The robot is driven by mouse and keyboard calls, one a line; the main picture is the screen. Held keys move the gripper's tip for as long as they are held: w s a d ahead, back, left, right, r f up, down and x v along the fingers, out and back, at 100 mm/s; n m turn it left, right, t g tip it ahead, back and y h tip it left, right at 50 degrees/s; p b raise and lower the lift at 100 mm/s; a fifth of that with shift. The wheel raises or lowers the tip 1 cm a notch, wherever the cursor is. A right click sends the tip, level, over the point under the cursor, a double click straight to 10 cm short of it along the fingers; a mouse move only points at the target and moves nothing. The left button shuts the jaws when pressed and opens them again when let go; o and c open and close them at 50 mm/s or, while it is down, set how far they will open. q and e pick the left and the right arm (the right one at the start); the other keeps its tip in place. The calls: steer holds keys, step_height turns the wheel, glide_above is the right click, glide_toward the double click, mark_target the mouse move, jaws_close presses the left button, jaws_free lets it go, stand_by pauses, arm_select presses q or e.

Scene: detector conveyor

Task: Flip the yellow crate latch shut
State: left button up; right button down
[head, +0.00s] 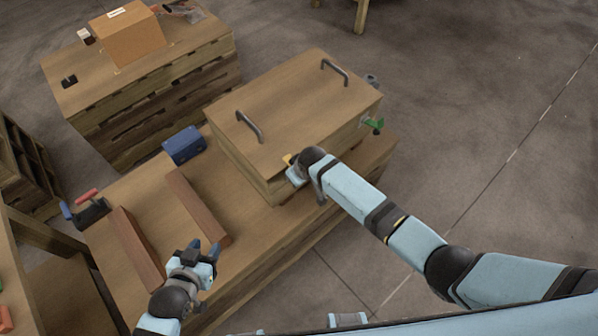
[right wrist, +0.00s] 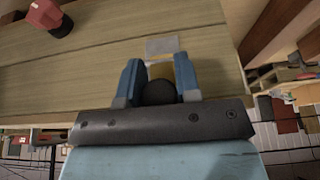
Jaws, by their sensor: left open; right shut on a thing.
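The wooden crate (head: 300,115) with a closed lid and two dark handles stands on the wooden bench. The yellow latch (head: 287,159) is on its near left side, mostly hidden by my right gripper (head: 295,174). In the right wrist view, the blue fingers of the right gripper (right wrist: 159,78) stand on either side of the yellow latch (right wrist: 185,68) and a dark round knob, and are shut on it. A pale metal plate (right wrist: 162,46) shows just beyond. Whether the latch is fully over is not clear. My left gripper (head: 205,254) is open and empty above the bench.
Two brown wooden bars (head: 198,208) lie on the bench near my left gripper. A blue box (head: 183,145) and a red-handled tool (head: 86,205) sit at its left edge. A green latch (head: 373,124) is on the crate's right side. A cardboard box (head: 128,35) stands at the back left.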

stand_by(0.3)
steer(key=c, duration=0.8)
jaws_free()
steer(key=v, duration=1.3)
steer(key=shift+w+r, duration=0.1)
steer(key=shift+r, duration=0.35)
